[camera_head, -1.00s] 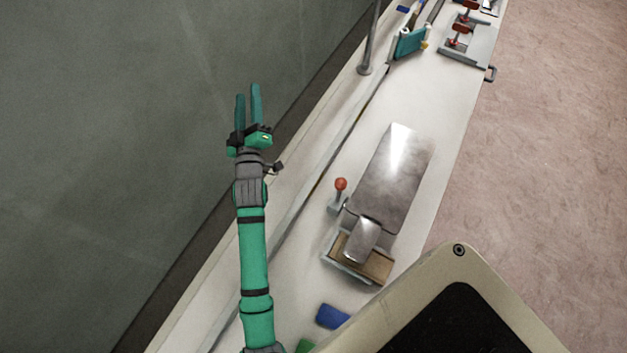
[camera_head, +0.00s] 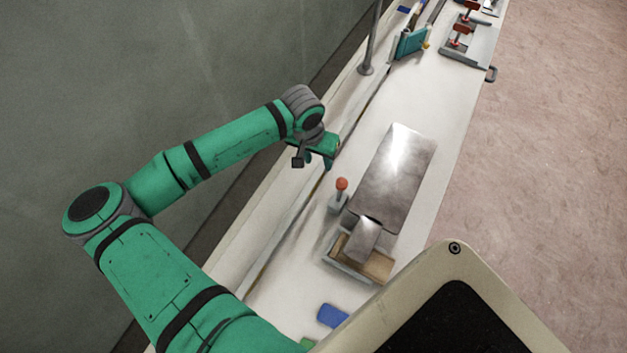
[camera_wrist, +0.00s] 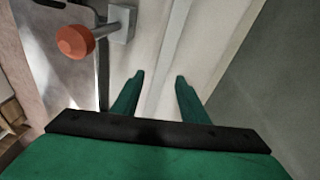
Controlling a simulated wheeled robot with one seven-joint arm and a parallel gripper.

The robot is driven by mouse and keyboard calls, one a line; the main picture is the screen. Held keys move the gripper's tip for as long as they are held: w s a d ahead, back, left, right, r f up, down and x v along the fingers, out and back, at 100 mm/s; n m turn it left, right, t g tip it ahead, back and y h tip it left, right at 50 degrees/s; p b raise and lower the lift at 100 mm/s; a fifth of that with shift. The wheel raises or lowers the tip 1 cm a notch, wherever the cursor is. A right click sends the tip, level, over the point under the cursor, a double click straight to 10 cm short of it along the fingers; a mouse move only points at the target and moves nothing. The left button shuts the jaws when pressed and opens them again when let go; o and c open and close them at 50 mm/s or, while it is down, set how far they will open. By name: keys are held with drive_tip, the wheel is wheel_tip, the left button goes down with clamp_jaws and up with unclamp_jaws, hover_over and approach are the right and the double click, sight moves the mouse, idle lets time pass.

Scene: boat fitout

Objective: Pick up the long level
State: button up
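A long, narrow, pale strip (camera_head: 362,108) runs lengthwise along the white bench. I cannot tell whether it is the long level or part of the bench. In the wrist view the strip (camera_wrist: 172,50) passes between my fingers, lower down. My gripper (camera_head: 329,163) points down over the bench, left of the red-knobbed post. In the wrist view my gripper (camera_wrist: 159,78) is open, with nothing between its fingertips. The arm hides part of the bench's left edge in the head view.
A red-knobbed post (camera_head: 340,190) stands close to my gripper; it also shows in the wrist view (camera_wrist: 75,41). Beside it are a shiny metal plate (camera_head: 395,175) and an open wooden-floored box (camera_head: 378,265). A grey pole (camera_head: 369,45) rises farther along. A blue block (camera_head: 332,315) lies nearer.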

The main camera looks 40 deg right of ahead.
drive_tip(key=shift+s+a+r+m+y, duration=0.35)
drive_tip(key=shift+r+y, duration=0.15)
drive_tip(key=shift+s+a+r+m+y, duration=0.35)
drive_tip(key=shift+r+y, duration=0.15)
hover_over(315, 178)
wheel_tip(315, 178, down, 4)
drive_tip(key=shift+s+d+f, duration=0.1)
drive_tip(key=shift+s, duration=0.05)
drive_tip(key=shift+w+f, duration=0.15)
drive_tip(key=shift+f, duration=1.45)
drive_tip(key=shift+w+f, duration=0.1)
drive_tip(key=shift+f, duration=1.45)
clamp_jaws()
